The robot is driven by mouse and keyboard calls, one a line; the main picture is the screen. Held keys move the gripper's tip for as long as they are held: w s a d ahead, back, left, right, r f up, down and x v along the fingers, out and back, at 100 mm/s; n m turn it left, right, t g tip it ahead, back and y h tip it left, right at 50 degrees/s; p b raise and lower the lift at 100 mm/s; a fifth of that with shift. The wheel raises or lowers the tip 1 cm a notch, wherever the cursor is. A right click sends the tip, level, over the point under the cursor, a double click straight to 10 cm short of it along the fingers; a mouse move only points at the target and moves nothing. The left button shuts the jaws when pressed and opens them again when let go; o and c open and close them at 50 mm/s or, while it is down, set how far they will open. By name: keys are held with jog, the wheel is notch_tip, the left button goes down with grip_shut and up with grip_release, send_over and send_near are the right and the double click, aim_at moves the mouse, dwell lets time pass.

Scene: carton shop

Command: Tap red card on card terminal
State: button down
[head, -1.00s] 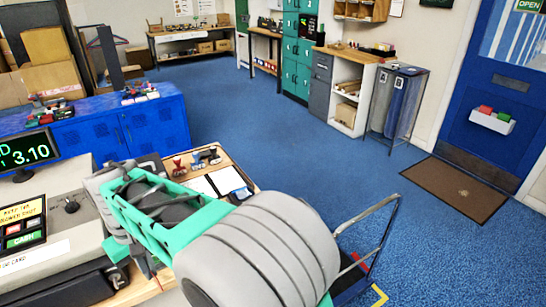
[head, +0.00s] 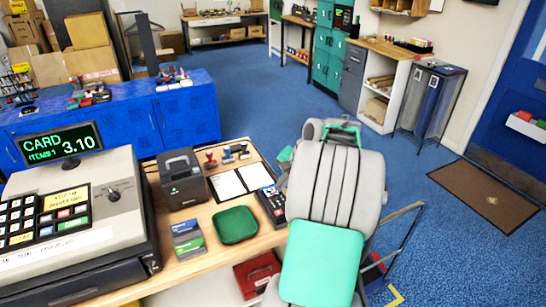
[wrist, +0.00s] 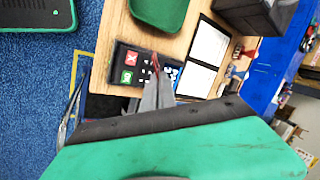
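The card terminal (head: 272,203) is a dark keypad device at the counter's right edge. In the wrist view the terminal (wrist: 128,76) shows a red X key and a green key. My gripper (wrist: 157,82) is over the terminal's keypad, its grey fingers close together. A thin red edge, the red card (wrist: 155,62) seen nearly edge-on, shows between the fingertips. I cannot tell whether the card touches the terminal. In the head view my arm hides the gripper and card.
A green tray (head: 235,225) and a card stand (head: 188,239) are left of the terminal. A black printer (head: 182,178), white sheets (head: 241,181) and stamps (head: 228,154) lie behind. The cash register (head: 70,215) stands left; its display (head: 62,145) reads CARD 3.10. A red box (head: 257,273) is below the counter.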

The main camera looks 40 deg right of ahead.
jog(key=w+d+r+m+t+h, duration=0.2)
jog(key=w+r+m+h, duration=0.15)
jog(key=w+m, duration=0.25)
jog(key=shift+m, duration=0.3)
jog(key=f+b, duration=0.3)
jog(key=f, duration=0.1)
jog(key=f+b, duration=0.4)
jog(key=f, duration=0.1)
jog(key=shift+w+f, duration=0.2)
jog(key=shift+f, duration=0.05)
notch_tip(320, 180, up, 10)
jog(key=p, duration=0.6)
jog(key=shift+p, duration=0.4)
